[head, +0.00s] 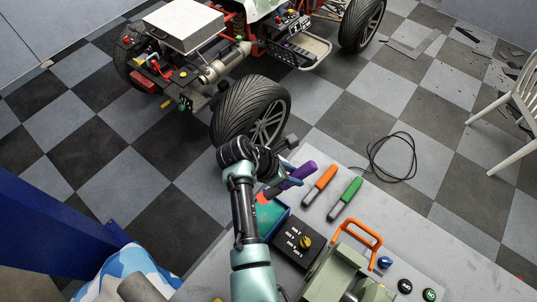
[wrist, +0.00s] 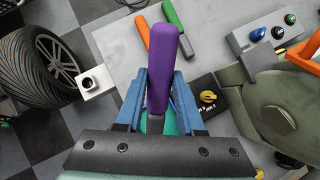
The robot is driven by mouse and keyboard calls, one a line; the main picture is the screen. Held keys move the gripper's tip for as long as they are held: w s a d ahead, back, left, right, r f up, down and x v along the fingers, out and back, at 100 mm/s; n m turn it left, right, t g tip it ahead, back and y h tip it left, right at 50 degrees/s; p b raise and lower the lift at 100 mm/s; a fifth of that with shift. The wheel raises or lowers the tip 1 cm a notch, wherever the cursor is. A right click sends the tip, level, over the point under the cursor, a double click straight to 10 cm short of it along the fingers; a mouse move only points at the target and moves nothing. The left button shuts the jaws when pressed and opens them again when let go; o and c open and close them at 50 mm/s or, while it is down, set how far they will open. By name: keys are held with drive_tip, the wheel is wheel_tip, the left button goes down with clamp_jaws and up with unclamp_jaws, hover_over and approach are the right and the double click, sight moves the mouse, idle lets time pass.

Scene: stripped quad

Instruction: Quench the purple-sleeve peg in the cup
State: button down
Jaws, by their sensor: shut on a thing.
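The purple-sleeve peg (head: 302,171) is in my gripper (head: 279,188), above the blue-rimmed tray on the bench. In the wrist view the purple sleeve (wrist: 163,62) points up and away, with a dark grey part below it between the blue fingers of my gripper (wrist: 157,105). The fingers are shut on the peg. I cannot clearly make out a cup. A small pale square block with a dark round top (wrist: 88,83) stands at the bench's far left corner in the wrist view and may be it. The peg's lower end is hidden.
An orange-sleeve peg (head: 321,178) and a green-sleeve peg (head: 346,197) lie on the bench. The blue-rimmed tray (head: 284,216), a black box with a yellow knob (head: 291,252) and a green machine with an orange handle (head: 367,234) are close by. A tyre (head: 249,108) stands beyond the bench.

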drive_tip(key=a+r+n+t+y+p, duration=0.3)
drive_tip(key=a+r+n+t+p, duration=0.15)
drive_tip(key=n+t, duration=0.35)
drive_tip(key=shift+w+a+f+n+g+y+b, duration=0.15)
drive_tip(key=shift+a+f+n+b, duration=0.2)
drive_tip(key=shift+f+b, duration=1.75)
drive_tip(key=shift+a+f+n+g+y+b, duration=0.1)
drive_tip(key=shift+a+f+n+b, duration=0.25)
drive_tip(key=shift+f+b, duration=1.7)
drive_tip(key=shift+w+a+f+n+g+y+b, duration=0.15)
drive_tip(key=shift+f+n+b, duration=0.25)
drive_tip(key=shift+f+b, duration=1.7)
drive_tip(key=shift+s+p, duration=0.1)
drive_tip(key=shift+p, duration=0.2)
wheel_tip(320, 180, up, 10)
drive_tip(key=p, duration=1.1)
hover_over(266, 190)
drive_tip(key=w, duration=0.2)
drive_tip(key=shift+w+d+f, duration=0.1)
drive_tip(key=shift+w+d, duration=0.05)
drive_tip(key=shift+d, duration=0.1)
